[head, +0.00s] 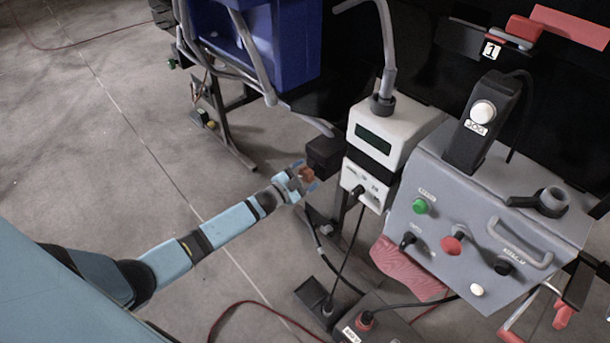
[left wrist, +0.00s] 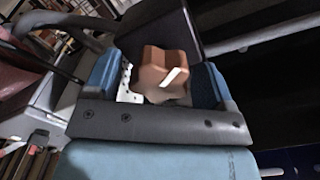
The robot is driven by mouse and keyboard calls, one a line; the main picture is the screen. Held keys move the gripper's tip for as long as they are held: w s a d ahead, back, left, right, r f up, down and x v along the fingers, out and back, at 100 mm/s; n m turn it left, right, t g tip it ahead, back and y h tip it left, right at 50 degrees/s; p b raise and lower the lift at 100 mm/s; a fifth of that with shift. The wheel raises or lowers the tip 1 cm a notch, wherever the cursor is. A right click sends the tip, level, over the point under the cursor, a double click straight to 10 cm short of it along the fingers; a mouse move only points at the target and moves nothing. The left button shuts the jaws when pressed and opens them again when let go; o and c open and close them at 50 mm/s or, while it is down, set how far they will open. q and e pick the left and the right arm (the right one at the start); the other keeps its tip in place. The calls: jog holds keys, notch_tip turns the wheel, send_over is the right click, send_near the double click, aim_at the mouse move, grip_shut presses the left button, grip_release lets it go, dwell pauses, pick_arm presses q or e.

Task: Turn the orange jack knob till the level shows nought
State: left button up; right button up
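The orange jack knob (head: 306,174) is a small lobed knob at the end of a black block (head: 323,154), left of the white instrument box. In the left wrist view the knob (left wrist: 163,72) shows large, with a white mark on its face. My left gripper (head: 304,178) has its blue-padded fingers on either side of the knob; it also shows in the left wrist view (left wrist: 160,85). Whether both pads touch the knob is not clear. I cannot make out a level reading. My right gripper is not in view.
The white box (head: 399,125) has a dark green display (head: 374,142) with no readable figures. A grey control panel (head: 470,230) with buttons stands to its right. A blue bin (head: 285,40) is behind. Cables (head: 340,255) hang below the knob. Floor at left is clear.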

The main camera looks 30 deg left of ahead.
pick_arm(q)
jog(key=shift+s, duration=0.1)
jog(key=p+v, duration=0.1)
jog(key=v, duration=1.2)
jog(key=shift+s+a, duration=0.2)
jog(key=shift+s, duration=0.05)
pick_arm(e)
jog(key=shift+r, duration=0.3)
